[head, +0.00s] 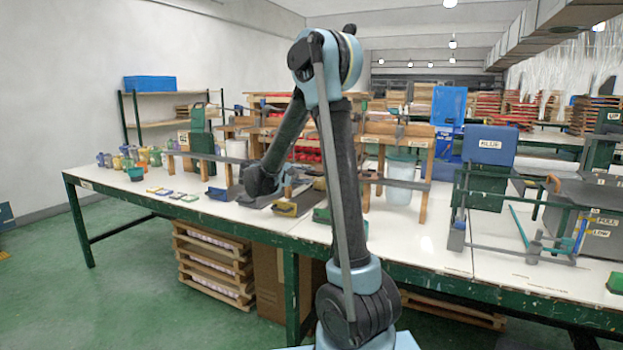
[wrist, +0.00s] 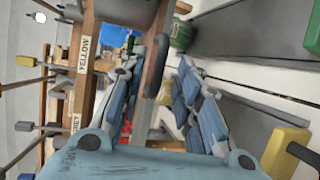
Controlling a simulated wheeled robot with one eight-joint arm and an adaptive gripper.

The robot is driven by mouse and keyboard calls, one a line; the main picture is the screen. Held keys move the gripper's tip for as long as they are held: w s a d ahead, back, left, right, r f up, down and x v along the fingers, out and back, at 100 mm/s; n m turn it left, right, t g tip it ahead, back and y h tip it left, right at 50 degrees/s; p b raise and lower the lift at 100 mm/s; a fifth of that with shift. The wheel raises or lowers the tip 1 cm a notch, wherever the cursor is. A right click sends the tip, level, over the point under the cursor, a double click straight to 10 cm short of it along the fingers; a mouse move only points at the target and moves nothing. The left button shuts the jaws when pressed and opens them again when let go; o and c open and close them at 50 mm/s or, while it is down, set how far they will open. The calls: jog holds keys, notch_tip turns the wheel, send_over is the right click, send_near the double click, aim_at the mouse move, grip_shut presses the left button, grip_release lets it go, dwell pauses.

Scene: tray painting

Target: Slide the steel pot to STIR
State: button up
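I cannot pick out the steel pot with certainty. A grey rounded thing (wrist: 125,10) at the top edge of the wrist view may be part of it. No STIR label is readable in either view. My gripper (wrist: 168,85) has its two blue fingers spread apart, with a wooden post and a dark bar showing between them; I see no finger closed on either. In the head view my gripper (head: 292,180) is low over the white bench, beside the wooden frames, and partly hidden by my arm.
A green-legged bench (head: 140,205) carries several small colored pots (head: 128,158) at left. Wooden frames, one labelled YELLOW (wrist: 85,52), stand close to my gripper. A white bucket (head: 400,182), a BLUE box (head: 489,146) and a grey tank (head: 598,235) stand further right.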

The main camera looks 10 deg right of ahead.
aim_at(311, 175)
jog(key=shift+x, duration=1.95)
grip_shut()
jog(key=shift+s, duration=0.1)
jog(key=shift+a, duration=0.1)
